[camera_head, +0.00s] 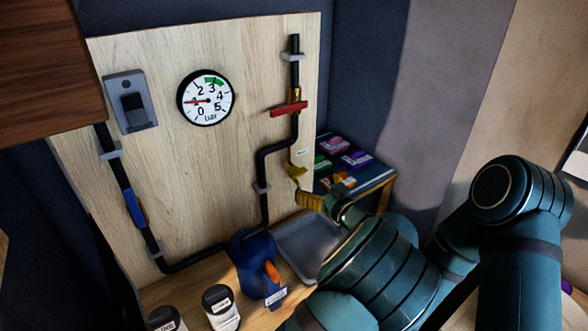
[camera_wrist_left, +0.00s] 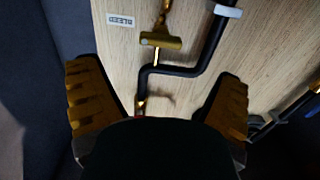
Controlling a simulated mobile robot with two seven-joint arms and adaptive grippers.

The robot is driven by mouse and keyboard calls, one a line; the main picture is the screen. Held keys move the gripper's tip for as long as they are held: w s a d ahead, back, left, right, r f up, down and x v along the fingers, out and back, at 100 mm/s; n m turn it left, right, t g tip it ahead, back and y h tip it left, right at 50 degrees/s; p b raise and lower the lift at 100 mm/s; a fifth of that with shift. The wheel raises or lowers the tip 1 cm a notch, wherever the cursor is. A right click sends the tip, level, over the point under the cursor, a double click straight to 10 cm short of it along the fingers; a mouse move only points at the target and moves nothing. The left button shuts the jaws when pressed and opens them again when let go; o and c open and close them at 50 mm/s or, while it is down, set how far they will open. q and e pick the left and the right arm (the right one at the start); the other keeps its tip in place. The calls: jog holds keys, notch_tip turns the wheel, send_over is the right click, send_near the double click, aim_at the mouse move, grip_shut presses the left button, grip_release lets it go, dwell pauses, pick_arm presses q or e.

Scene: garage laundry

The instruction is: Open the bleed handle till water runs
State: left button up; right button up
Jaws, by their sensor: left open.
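The bleed handle (camera_head: 296,170) is a small yellow handle on the black pipe at the right part of the wooden board. In the left wrist view the yellow handle (camera_wrist_left: 160,40) sits ahead of the fingers, near the BLEED label (camera_wrist_left: 121,19). A thin pale streak shows beside it; I cannot tell whether it is water. My left gripper (camera_head: 322,193) is just below and right of the handle in the head view. Its yellow finger pads (camera_wrist_left: 158,100) are wide apart, with nothing held between them. The gauge (camera_head: 206,97) has a red needle near 1 bar. My right gripper is not seen.
A red handle (camera_head: 289,109) is higher on the same pipe, and a blue handle (camera_head: 135,208) is on the left pipe. A blue vessel (camera_head: 252,262), a grey tray (camera_head: 296,251) and labelled bottles (camera_head: 220,307) stand below. A side shelf (camera_head: 372,180) holds coloured packets.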

aim_at(296, 170)
pick_arm(q)
jog(key=x, duration=1)
jog(key=shift+b, duration=0.35)
jog(key=shift+f, duration=0.1)
jog(key=c, duration=1.2)
